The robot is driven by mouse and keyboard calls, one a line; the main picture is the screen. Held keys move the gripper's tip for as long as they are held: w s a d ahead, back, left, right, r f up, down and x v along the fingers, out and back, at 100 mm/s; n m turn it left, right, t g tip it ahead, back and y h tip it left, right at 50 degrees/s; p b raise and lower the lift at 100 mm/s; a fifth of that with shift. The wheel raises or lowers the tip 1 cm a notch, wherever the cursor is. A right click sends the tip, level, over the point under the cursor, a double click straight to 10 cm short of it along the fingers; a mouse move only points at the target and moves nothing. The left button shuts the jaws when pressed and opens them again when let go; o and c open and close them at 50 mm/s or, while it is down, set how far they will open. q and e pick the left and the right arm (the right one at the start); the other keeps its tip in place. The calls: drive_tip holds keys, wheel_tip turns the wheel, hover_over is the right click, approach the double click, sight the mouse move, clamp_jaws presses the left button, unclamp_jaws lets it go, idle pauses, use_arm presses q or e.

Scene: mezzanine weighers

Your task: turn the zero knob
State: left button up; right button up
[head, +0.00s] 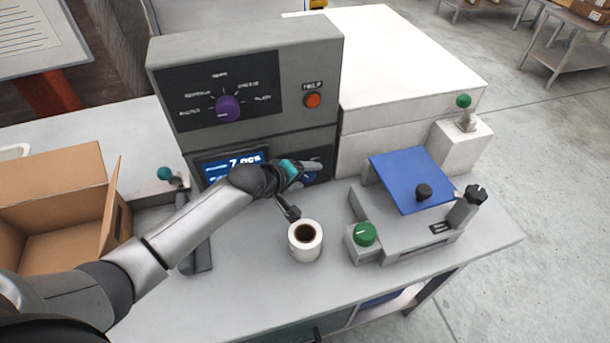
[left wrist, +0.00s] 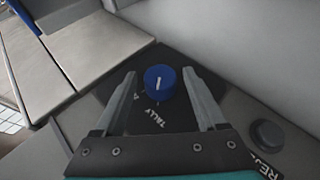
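A blue knob (left wrist: 159,82) with a white pointer line shows in the left wrist view on a dark plate lettered "TALLY"; other lettering by it is hidden or unreadable. My left gripper (left wrist: 160,90) is open, with one finger on each side of the knob; I cannot tell whether either finger touches it. In the head view my left gripper (head: 308,168) is at the lower front of the grey weigher cabinet (head: 240,48), and the blue knob (head: 309,178) is mostly hidden behind it. No "zero" label is readable. My right gripper is not in view.
A purple selector knob (head: 228,108) and an orange button (head: 313,100) sit higher on the cabinet. A blue-plated device (head: 410,180) is to the right, an open carton (head: 60,200) to the left.

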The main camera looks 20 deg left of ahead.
use_arm(q)
clamp_jaws()
idle(0.3)
